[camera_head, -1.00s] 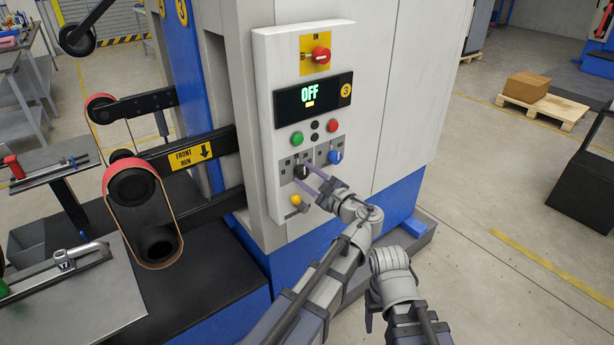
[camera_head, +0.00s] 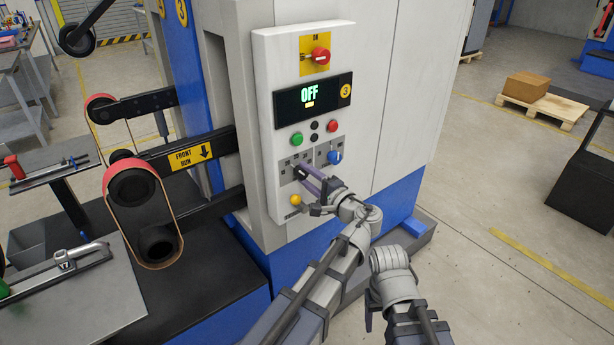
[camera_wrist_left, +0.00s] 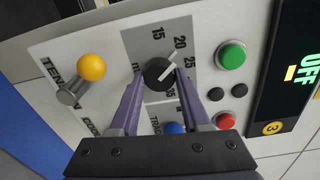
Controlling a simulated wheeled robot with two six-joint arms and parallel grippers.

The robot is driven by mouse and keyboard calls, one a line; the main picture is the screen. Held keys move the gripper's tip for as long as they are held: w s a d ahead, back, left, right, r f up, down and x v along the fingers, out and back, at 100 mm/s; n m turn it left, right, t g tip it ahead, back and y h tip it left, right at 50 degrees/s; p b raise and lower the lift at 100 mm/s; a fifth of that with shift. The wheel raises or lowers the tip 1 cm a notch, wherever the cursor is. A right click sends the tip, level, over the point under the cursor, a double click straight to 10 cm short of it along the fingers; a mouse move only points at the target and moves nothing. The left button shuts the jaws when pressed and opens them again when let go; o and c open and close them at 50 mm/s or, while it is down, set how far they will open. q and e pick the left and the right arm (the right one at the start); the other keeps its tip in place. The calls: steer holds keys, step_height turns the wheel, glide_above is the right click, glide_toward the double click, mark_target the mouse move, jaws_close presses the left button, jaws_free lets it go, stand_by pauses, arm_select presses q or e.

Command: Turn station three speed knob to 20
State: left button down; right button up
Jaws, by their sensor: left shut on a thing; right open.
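The station three panel (camera_head: 268,75) stands upright in the head view, its display (camera_head: 320,96) reading OFF beside a yellow 3. The black speed knob (camera_wrist_left: 158,74) shows in the left wrist view on a grey plate with numbers around it. Its white pointer is directed close to the 20 mark, on the side towards 25. My left gripper (camera_head: 304,172) is shut on this knob, one purple finger on each side (camera_wrist_left: 160,88). In the head view the fingers mostly hide the knob. My right gripper (camera_head: 369,316) is low, apart from the panel; its fingers are barely visible.
Near the speed knob are a yellow-tipped lever (camera_wrist_left: 90,67), a green button (camera_wrist_left: 231,55), a red button (camera_wrist_left: 226,120) and a blue knob (camera_head: 335,157). A red switch (camera_head: 320,55) is above the display. Belt rollers (camera_head: 132,184) stand left of the panel.

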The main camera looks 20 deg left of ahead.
stand_by(0.5)
arm_select(q)
steer(key=shift+c, duration=1.8)
jaws_free()
